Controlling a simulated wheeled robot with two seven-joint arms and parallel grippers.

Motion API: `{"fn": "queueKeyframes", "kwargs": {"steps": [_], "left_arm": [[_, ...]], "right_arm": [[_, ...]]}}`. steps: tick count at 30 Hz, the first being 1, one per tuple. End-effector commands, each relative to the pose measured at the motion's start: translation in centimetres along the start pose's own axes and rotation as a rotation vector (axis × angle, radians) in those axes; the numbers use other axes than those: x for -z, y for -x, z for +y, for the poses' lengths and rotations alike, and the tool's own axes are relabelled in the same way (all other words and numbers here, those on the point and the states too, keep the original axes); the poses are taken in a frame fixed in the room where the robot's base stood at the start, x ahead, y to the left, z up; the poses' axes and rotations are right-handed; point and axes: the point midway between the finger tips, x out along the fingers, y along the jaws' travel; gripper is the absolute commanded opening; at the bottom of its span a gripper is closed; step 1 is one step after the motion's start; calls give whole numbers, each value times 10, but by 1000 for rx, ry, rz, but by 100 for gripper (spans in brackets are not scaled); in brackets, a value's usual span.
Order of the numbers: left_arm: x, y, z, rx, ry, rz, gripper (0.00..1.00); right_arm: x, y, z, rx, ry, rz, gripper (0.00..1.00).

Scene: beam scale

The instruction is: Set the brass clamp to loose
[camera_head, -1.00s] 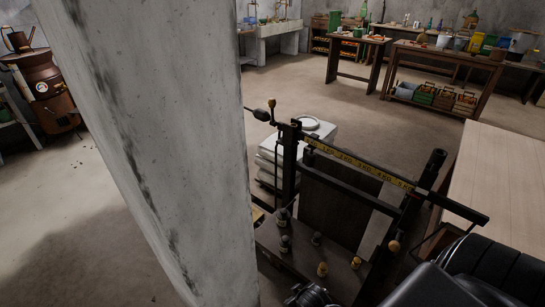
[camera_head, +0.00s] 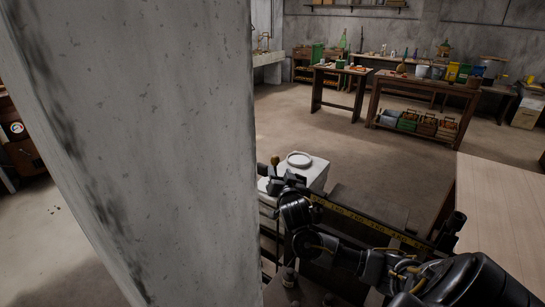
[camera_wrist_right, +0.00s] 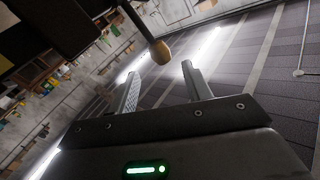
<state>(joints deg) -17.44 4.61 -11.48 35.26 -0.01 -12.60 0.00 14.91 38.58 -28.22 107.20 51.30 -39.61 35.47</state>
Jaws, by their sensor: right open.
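A brass-coloured knob on a dark stem, which looks like the brass clamp (camera_head: 275,160), stands at the left end of the scale's beam (camera_head: 365,220). My right gripper (camera_head: 270,183) is at that end, just below the knob. In the right wrist view the knob (camera_wrist_right: 160,52) shows near the gap between the open fingers (camera_wrist_right: 163,83), with nothing gripped. Whether a finger touches it I cannot tell. The beam has a yellow marked strip; my right arm covers much of the scale. My left gripper is out of view.
A thick concrete pillar (camera_head: 135,150) stands close on the left. A pale stack with a white round top (camera_head: 299,160) is behind the beam end. A light wooden tabletop (camera_head: 505,215) lies to the right. Workbenches stand at the back; the floor between is clear.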

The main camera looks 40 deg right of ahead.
Motion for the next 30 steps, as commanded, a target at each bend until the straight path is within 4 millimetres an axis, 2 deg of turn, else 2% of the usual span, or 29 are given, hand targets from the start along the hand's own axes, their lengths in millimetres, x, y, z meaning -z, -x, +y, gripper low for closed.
{"fn": "queueKeyframes", "kwargs": {"steps": [9, 15, 21, 30], "left_arm": [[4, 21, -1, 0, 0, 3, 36], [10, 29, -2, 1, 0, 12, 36], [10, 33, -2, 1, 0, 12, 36], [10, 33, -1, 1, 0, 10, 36]], "right_arm": [[4, -55, -2, -2, 5, 0, 49], [2, -84, -2, 0, 4, -1, 49], [0, -99, -3, 2, 3, -3, 49], [-2, -102, -2, 3, 2, -4, 49]]}}
